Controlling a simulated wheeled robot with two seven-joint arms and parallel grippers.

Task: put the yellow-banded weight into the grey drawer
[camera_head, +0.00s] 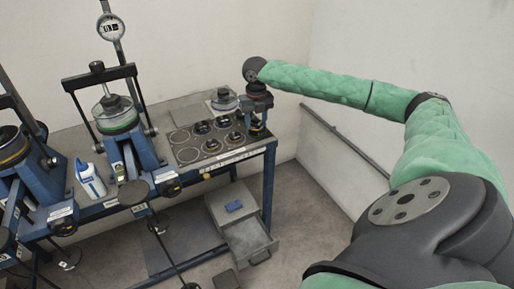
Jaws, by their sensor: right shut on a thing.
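My right gripper (258,122) points down over the right end of the bench, at the edge of a panel of round marked spots. It is shut on a small dark weight, mostly hidden by the gripper. I cannot make out a yellow band on it. Several dark weights (202,127) stand on the panel; their bands are too small to tell. The grey drawer (250,240) is pulled open from a low grey cabinet under the bench's right end. It looks empty. My left gripper is out of view.
Lever frames with blue stands (120,140) fill the bench's middle and left. A white bottle (90,180) stands between them. A rail (345,145) runs along the right wall. The floor right of the drawer is clear.

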